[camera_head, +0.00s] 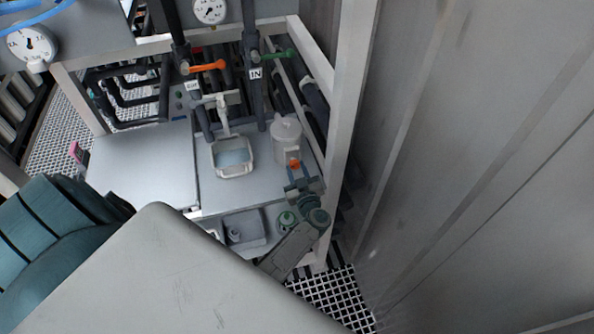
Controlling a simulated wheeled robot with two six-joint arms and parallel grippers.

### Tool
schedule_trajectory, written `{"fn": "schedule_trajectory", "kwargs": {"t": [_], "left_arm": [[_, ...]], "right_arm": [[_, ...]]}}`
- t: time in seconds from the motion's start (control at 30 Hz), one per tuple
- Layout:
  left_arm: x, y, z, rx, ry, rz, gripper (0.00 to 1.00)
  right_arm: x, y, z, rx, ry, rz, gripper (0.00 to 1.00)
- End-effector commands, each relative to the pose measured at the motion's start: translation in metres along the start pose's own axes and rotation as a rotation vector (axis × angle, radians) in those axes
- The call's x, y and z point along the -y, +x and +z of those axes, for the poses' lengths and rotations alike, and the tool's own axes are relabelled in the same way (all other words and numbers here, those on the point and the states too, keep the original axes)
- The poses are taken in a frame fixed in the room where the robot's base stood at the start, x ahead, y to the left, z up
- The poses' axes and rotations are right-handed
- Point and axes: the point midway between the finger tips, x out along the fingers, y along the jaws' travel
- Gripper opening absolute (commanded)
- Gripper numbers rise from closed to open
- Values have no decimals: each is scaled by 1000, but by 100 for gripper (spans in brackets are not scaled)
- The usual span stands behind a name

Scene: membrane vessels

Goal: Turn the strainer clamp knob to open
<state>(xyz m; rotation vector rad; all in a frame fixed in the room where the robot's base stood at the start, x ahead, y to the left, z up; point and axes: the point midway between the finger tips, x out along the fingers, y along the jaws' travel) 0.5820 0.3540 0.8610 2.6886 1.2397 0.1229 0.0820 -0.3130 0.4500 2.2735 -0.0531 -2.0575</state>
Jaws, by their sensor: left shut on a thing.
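The strainer (286,138) is a pale grey cylinder with a lid, standing upright on the right part of the grey bench. Its small orange clamp knob (294,163) is on the near side, low on the body. My left gripper (296,170) reaches up to the knob from the near side and is shut on it. The fingers hide part of the knob, so its turn angle cannot be read. My right gripper is not in view.
A white square basin (232,158) stands left of the strainer. Dark pipes carry an orange lever (207,66) and a green lever (278,56) behind. A pale frame post (350,100) stands close on the right. The left bench top (140,165) is clear.

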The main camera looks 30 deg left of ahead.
Motion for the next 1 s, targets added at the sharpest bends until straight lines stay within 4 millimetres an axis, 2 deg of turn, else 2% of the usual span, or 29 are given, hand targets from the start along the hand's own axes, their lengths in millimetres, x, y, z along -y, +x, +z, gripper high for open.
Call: {"fn": "schedule_trajectory", "kwargs": {"t": [0.6, 1.0], "left_arm": [[1, -1, 3, 1, -578, -1, 8], [1, 0, 2, 1, -845, -1, 8]], "right_arm": [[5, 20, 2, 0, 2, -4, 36], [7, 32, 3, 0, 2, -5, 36]]}}
